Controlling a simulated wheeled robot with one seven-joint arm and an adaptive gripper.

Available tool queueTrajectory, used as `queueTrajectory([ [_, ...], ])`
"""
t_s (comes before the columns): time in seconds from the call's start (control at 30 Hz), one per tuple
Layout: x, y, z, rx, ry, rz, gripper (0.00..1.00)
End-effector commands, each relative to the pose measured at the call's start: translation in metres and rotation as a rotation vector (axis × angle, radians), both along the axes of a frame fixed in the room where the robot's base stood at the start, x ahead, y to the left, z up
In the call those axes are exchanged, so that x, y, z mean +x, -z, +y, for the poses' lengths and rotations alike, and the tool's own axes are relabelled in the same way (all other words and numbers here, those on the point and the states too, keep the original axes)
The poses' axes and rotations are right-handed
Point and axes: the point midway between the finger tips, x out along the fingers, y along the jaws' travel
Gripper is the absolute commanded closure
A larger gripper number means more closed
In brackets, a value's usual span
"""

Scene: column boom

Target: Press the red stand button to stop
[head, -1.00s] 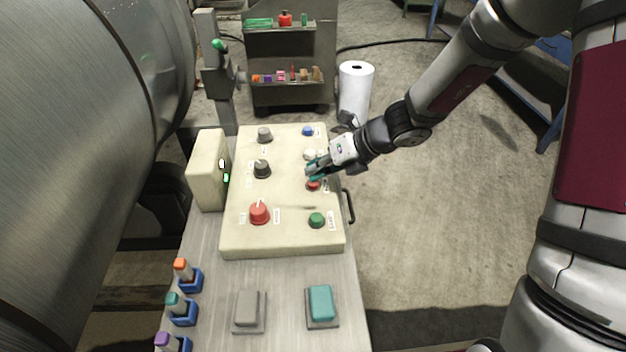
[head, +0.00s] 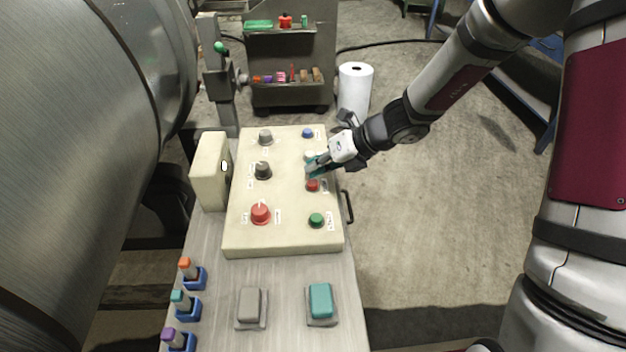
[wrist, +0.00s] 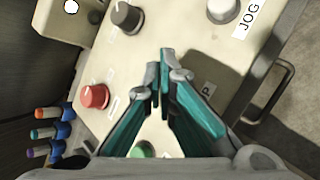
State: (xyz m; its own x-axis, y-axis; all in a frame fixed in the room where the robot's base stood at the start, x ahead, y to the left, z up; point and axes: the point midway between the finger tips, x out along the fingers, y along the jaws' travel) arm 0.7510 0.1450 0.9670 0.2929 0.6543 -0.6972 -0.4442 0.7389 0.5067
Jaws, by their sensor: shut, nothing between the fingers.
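The red button (head: 313,186) sits on the right side of the cream control panel (head: 285,240), between the white button and the green button. My gripper (head: 311,172) is shut and empty, its teal fingers angled down just behind the red button in the head view. The red button shows clear of the fingertips there; a small gap or light contact cannot be told. In the wrist view my gripper (wrist: 165,75) hides the red button, and only the end of its label shows beside the fingers.
A red rotary knob (head: 260,214), a green button (head: 316,220), a white button (wrist: 223,10) and a blue button (head: 307,133) share the panel. An upright box (head: 207,175) with a lit white lamp stands left. A side handle (head: 348,207) sticks out right.

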Motion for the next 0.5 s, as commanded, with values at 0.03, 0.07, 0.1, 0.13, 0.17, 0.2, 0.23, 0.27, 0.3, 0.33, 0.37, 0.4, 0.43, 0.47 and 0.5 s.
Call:
queueTrajectory([
  [0.03, -0.001, -0.002, 0.0, 0.0, 0.0, 0.0, 1.0],
  [0.07, -0.001, -0.003, 0.0, 0.0, 0.0, 0.0, 1.0],
  [0.1, 0.0, -0.003, 0.0, 0.0, 0.0, 0.0, 1.0],
  [0.13, 0.0, -0.002, 0.0, 0.0, 0.0, 0.0, 1.0],
  [0.17, 0.0, -0.002, 0.0, 0.0, 0.0, 0.0, 1.0],
  [0.2, 0.0, -0.002, 0.0, 0.0, 0.0, 0.0, 1.0],
  [0.23, 0.0, -0.002, 0.0, 0.0, 0.0, 0.0, 1.0],
  [0.27, 0.0, -0.002, 0.0, 0.001, -0.001, 0.0, 1.0],
  [0.3, 0.0, -0.002, 0.0, 0.001, -0.001, 0.0, 1.0],
  [0.33, 0.0, -0.002, 0.0, 0.001, -0.001, 0.0, 1.0],
  [0.37, 0.0, -0.003, 0.0, 0.001, -0.001, 0.0, 1.0],
  [0.4, 0.0, -0.004, 0.0, 0.001, -0.001, 0.0, 1.0],
  [0.43, 0.0, -0.006, 0.0, 0.001, 0.0, -0.001, 1.0],
  [0.47, 0.0, -0.008, 0.0, 0.001, 0.0, -0.001, 1.0],
  [0.5, -0.001, -0.012, 0.001, 0.001, 0.0, -0.001, 1.0],
])
